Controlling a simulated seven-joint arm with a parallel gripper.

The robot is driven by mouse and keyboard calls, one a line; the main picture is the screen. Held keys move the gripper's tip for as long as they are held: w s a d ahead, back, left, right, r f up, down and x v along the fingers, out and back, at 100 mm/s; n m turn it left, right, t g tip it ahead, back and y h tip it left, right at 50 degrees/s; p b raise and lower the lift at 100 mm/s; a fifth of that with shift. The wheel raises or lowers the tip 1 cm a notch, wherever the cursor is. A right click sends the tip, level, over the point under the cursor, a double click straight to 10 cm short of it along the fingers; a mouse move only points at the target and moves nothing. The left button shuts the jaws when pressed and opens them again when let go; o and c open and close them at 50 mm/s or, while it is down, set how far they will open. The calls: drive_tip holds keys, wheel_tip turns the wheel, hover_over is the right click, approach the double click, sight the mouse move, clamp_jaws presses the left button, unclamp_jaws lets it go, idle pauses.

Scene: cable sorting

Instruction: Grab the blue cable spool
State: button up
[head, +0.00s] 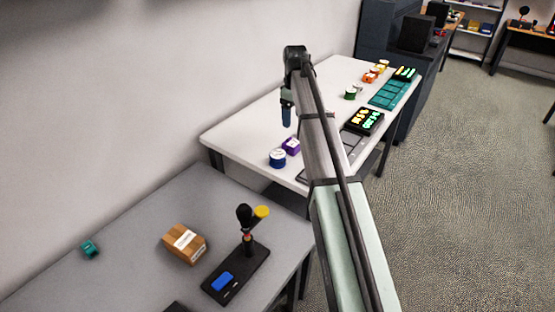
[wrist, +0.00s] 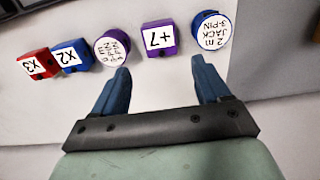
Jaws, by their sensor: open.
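The blue cable spool (head: 278,158) stands near the front left corner of the white table. Its round white label reads "2m JACK 3-PIN" in the wrist view (wrist: 211,29), where it lies just beyond my right fingertip. My gripper (wrist: 160,65) is open and empty, with blue fingers. In the head view, my gripper (head: 286,117) shows above the white table, farther back than the spool. In the wrist view a purple box (wrist: 159,38) marked "+7" lies ahead of the gap between my fingers, next to the blue spool.
A purple spool (wrist: 112,46), a blue box (wrist: 72,57) and a red box (wrist: 40,65) continue the row to the left. My arm hides part of the white table (head: 245,128). A grey table (head: 130,225) in front holds a cardboard box (head: 185,244) and a black stand (head: 237,272).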

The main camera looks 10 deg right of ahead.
wheel_tip(320, 180, up, 5)
drive_tip(key=m+t+y, duration=0.7)
drive_tip(key=m+t, duration=0.1)
drive_tip(key=m, duration=2)
hover_over(275, 155)
drive_tip(key=s+d, duration=0.1)
drive_tip(key=d, duration=0.3)
wheel_tip(275, 155, down, 2)
drive_tip(key=s+r+m+t, duration=0.2)
drive_tip(key=s+m+t, duration=0.1)
drive_tip(key=m, duration=0.7)
wheel_tip(275, 155, down, 15)
drive_tip(key=shift+r, duration=0.15)
drive_tip(key=shift+x, duration=3.7)
drive_tip(key=shift+r, duration=0.1)
